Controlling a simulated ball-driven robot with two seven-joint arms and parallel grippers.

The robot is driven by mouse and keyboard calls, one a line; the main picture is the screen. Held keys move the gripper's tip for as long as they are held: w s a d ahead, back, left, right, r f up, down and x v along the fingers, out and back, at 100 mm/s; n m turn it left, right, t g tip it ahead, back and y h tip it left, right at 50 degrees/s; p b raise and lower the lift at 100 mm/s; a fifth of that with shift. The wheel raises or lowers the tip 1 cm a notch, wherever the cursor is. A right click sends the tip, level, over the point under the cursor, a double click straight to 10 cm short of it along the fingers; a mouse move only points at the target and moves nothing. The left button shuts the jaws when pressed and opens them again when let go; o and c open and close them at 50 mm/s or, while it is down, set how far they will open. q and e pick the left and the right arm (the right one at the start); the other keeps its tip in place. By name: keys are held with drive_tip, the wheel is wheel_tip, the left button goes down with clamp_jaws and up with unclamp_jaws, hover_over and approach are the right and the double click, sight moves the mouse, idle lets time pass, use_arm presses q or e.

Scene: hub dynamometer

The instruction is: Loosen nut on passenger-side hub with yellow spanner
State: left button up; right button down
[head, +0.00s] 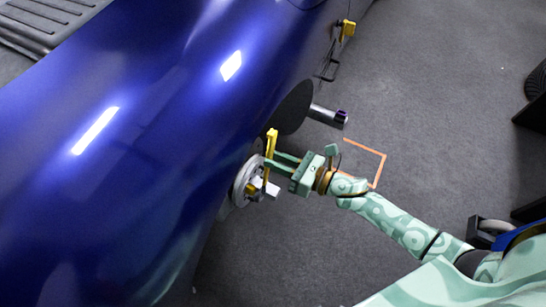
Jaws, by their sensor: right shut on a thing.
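The yellow spanner (271,143) stands roughly upright in the picture, beside the silver hub (239,186) at the edge of the blue car body. My right gripper (272,163) reaches in from the right and is shut on the spanner. The lower part of the spanner overlaps the hub face, where a yellow piece and a pale block (272,190) also show. I cannot make out the nut, or whether the spanner is seated on it. My left gripper is not in view.
The glossy blue car body (150,130) fills the left side. Above the hub are a dark disc with a silver cylinder (328,116) sticking out and a yellow item (347,28). An orange outline (383,165) marks the grey floor (440,100), which is mostly clear. Dark equipment stands at the right edge.

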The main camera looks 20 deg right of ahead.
drive_tip(key=shift+v, duration=1.5)
